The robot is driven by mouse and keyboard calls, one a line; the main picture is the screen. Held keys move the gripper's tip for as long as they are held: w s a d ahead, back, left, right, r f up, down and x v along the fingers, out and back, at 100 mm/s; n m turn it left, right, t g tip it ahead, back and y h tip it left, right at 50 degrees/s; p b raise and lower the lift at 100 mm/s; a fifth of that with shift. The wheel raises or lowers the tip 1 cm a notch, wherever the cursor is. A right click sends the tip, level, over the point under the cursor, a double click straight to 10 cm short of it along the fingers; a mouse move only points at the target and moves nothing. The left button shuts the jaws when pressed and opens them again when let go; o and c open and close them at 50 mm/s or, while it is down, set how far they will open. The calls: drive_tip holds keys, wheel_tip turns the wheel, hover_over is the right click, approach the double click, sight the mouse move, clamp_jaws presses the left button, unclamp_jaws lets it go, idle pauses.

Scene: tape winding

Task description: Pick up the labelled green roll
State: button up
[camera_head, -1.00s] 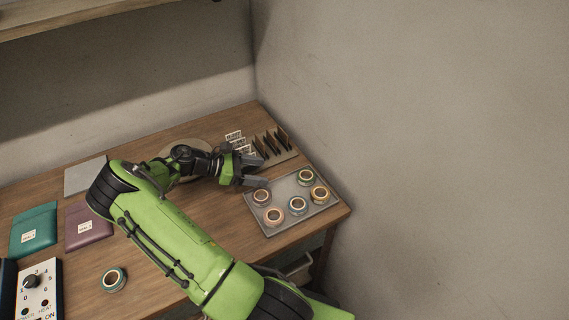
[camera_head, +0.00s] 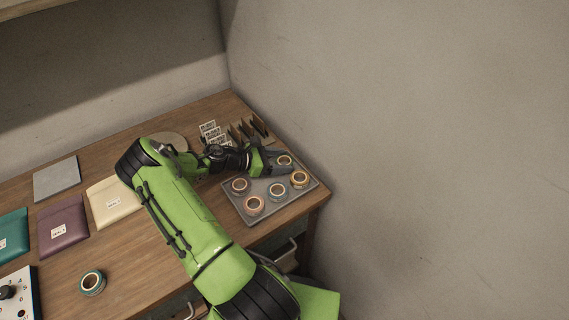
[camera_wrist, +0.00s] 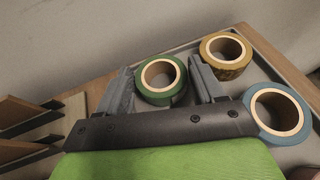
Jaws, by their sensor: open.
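The green roll (camera_wrist: 163,97) stands between my gripper's two fingers in the wrist view, with its pale core facing up. In the head view the green roll (camera_head: 285,158) is at the far corner of the grey tray (camera_head: 238,210), partly hidden by my gripper (camera_head: 280,168). My gripper (camera_wrist: 161,82) is open, one finger on each side of the roll. The right finger is very close to the roll; I cannot tell if it touches. I cannot make out a label on the roll.
The tray also holds a yellow roll (camera_head: 300,180), a blue roll (camera_head: 277,192), an orange roll (camera_head: 254,206) and a brownish roll (camera_head: 240,186). Dark upright plates (camera_head: 250,130) stand left of my gripper. A teal roll (camera_head: 92,283) lies apart on the desk. The wall is close behind.

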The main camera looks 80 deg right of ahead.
drive_tip(key=c, duration=0.7)
drive_tip(key=shift+r, duration=0.1)
wheel_tip(320, 180, up, 10)
drive_tip(key=p, duration=0.1)
drive_tip(key=shift+p, duration=0.4)
